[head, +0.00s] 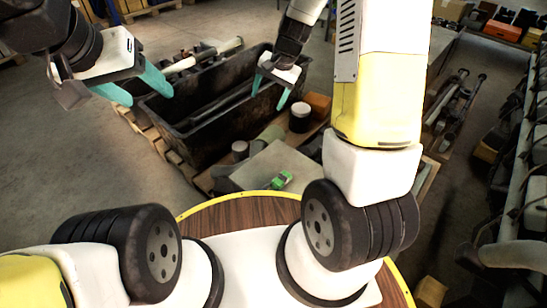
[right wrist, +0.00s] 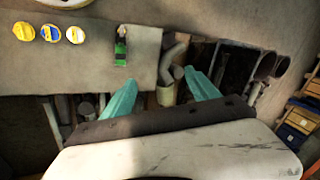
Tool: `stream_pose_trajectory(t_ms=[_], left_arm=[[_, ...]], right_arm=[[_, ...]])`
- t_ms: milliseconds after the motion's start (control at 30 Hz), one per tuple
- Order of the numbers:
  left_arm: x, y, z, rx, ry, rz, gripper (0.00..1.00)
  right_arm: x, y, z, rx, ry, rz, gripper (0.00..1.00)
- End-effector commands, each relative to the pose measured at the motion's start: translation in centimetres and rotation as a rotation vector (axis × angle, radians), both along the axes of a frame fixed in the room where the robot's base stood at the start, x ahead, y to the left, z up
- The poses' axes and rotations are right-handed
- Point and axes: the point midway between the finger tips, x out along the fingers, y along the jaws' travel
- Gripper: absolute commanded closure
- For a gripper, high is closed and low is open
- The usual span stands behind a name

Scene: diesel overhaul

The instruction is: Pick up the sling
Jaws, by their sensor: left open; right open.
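A small green thing with dark parts (head: 281,180), which may be the sling, lies on a grey flat top (head: 258,168) in front of me. It also shows in the right wrist view (right wrist: 121,46), beyond my right gripper's fingers and to the left of centre. My right gripper (head: 269,94) is open and empty, above the right end of the black bin and apart from the green thing. Its open fingers show in the right wrist view (right wrist: 160,81). My left gripper (head: 141,90) is open and empty at the upper left, well away from the green thing.
A long black bin (head: 188,140) holding bars and pipes stands on a pallet behind the grey top. A dark can (head: 300,117) and an orange box (head: 319,104) stand beside it. Yellow and blue round caps (right wrist: 51,33) sit on the grey surface in the right wrist view.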

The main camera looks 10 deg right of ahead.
Motion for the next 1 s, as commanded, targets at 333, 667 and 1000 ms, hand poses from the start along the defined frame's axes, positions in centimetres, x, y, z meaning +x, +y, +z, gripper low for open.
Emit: stream_pose_trajectory(t_ms=[333,667,1000], left_arm=[[0.0,0.0,0.0,0.0,0.0,0.0,0.38],[0.0,0.0,0.0,0.0,0.0,0.0,0.38],[0.0,0.0,0.0,0.0,0.0,0.0,0.38]], right_arm=[[2.4,-1.9,-22.0,-0.098,0.2,-0.248,0.31],[-0.3,-4.1,-34.4,-0.199,0.274,-0.361,0.31],[-0.7,-4.4,-38.4,-0.209,0.279,-0.37,0.31]])
